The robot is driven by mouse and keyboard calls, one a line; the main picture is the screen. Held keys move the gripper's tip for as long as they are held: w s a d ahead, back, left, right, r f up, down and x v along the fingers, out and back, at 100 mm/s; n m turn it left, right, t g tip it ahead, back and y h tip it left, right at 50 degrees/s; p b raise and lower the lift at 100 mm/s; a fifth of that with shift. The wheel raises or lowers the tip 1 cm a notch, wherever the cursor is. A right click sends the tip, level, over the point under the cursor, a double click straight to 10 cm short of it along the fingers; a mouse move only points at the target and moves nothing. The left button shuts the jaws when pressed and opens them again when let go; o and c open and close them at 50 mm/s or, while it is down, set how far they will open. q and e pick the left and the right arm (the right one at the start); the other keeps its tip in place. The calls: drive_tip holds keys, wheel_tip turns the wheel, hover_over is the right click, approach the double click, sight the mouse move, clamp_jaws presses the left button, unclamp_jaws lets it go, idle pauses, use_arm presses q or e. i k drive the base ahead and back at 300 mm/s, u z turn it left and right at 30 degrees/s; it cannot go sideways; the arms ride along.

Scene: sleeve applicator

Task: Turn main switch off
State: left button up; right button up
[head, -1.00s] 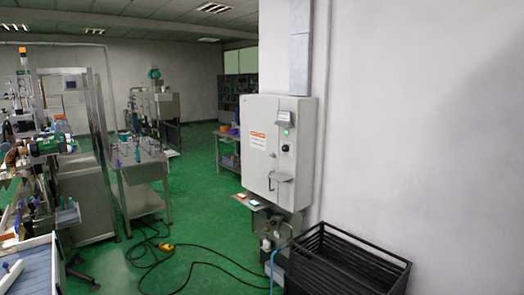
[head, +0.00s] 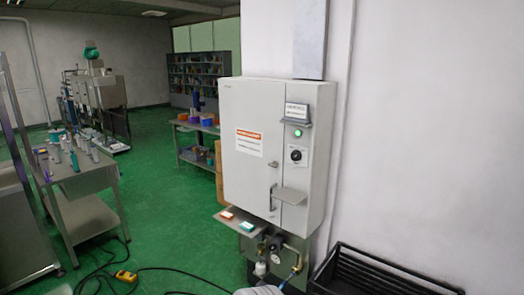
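A light grey electrical cabinet (head: 243,178) is mounted on the white wall, right of the middle of the head view. A black rotary switch (head: 295,155) with a pale pointer mark sits on its right-hand panel; it looks like the main switch, and its label is too small to read. A green lamp (head: 298,132) above the switch is lit. Neither gripper shows in the head view. A pale rounded shape at the bottom edge may be part of my arm.
A shelf with red and teal items (head: 240,221) and pipework (head: 290,255) are under the cabinet. A black crate (head: 375,272) stands at bottom right. A cable and yellow pedal (head: 126,276) lie on the green floor.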

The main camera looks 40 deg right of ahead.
sight(296, 155)
drive_tip(key=z, duration=0.9)
drive_tip(key=i, duration=1.3)
drive_tip(key=z, duration=1.15)
